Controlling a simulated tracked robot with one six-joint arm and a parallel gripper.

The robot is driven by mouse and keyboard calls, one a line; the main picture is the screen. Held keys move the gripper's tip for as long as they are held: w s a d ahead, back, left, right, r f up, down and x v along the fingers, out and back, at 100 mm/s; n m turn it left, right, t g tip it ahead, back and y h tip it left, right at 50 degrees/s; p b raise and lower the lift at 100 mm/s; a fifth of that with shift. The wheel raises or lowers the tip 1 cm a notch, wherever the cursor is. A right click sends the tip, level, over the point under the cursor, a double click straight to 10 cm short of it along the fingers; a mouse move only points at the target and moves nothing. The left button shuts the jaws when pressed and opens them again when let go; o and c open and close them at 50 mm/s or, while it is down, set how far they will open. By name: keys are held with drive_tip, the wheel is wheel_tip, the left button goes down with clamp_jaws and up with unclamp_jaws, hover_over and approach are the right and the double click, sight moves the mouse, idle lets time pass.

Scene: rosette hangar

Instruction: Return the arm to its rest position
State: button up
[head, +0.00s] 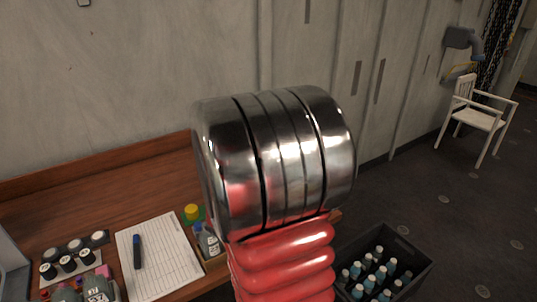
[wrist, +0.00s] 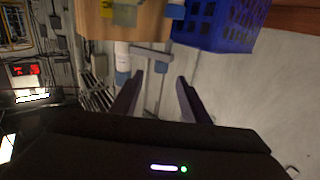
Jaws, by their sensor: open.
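In the wrist view, my gripper (wrist: 157,98) shows two dark fingers spread well apart with nothing between them. It is open and empty. Past the fingers I see a grey wall and pipe-like fittings, with no object touching the fingers. In the head view, my arm's shiny metal joint and red ribbed section fill the middle of the picture and rise in front of the desk. The gripper itself does not show in the head view.
A wooden desk (head: 120,200) holds a lined sheet (head: 165,262) with a dark marker (head: 137,251), several small jars and bottles. A black crate (head: 408,258) of bottles stands at right. A white chair (head: 478,118) is farther back. A blue crate (wrist: 212,25) shows in the wrist view.

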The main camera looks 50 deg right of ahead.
drive_tip(key=shift+s+a, duration=0.25)
drive_tip(key=shift+a, duration=0.3)
drive_tip(key=shift+w, duration=0.1)
drive_tip(key=w+a+r+n+t+y, duration=0.1)
drive_tip(key=w+a+n+t+y, duration=0.4)
drive_tip(key=w+a, duration=0.5)
drive_tip(key=a+n+t+y, duration=0.1)
drive_tip(key=a+n+y, duration=0.2)
drive_tip(key=a+y, duration=0.85)
drive_tip(key=s+a+n+g, duration=0.2)
drive_tip(key=s+a+n, duration=0.3)
drive_tip(key=a, duration=0.9)
drive_tip(key=s+a+f+n+g, duration=0.1)
drive_tip(key=s+a+g, duration=0.3)
drive_tip(key=s, duration=1)
